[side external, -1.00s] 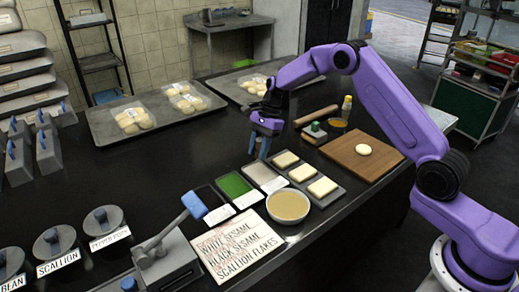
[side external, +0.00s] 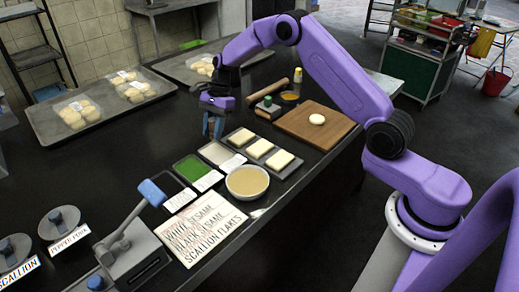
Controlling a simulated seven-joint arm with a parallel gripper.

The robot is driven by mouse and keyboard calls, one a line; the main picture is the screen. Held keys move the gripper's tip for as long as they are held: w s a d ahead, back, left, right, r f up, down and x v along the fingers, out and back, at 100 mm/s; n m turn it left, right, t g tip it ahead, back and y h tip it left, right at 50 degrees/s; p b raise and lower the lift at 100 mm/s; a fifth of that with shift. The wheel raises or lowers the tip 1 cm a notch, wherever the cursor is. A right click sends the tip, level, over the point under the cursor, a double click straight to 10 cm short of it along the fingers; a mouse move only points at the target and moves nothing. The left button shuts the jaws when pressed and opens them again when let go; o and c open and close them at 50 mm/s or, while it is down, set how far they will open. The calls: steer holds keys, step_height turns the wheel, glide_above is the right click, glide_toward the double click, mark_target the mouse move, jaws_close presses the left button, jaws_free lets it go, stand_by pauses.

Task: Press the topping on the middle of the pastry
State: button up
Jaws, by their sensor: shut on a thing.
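Three pale square pastries sit in a row on a dark tray (side external: 238,130): a far one (side external: 241,137), a middle one (side external: 260,148) and a near one (side external: 280,160). My gripper (side external: 212,135) points down behind the light grey topping tray (side external: 216,153), left of the far pastry and apart from it. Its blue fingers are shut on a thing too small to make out. A green topping tray (side external: 193,167) lies beside the grey one. A round pale dough piece (side external: 317,119) lies on a wooden board (side external: 297,122).
A bowl of tan liquid (side external: 247,182) and a topping sign (side external: 200,228) stand in front of the trays. A lever device (side external: 125,245) stands at the front left.

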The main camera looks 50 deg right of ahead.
steer(key=shift+d, duration=0.15)
steer(key=r, duration=0.2)
glide_above(257, 150)
steer(key=d, duration=0.1)
steer(key=shift+w+d+f, duration=0.1)
steer(key=shift+d+f, duration=0.1)
steer(key=shift+f, duration=1.45)
steer(key=shift+w+d+f, duration=0.1)
steer(key=shift+d+f, duration=0.05)
steer(key=shift+f, duration=1.45)
steer(key=shift+f, duration=0.55)
step_height(257, 150, up, 7)
stand_by(0.5)
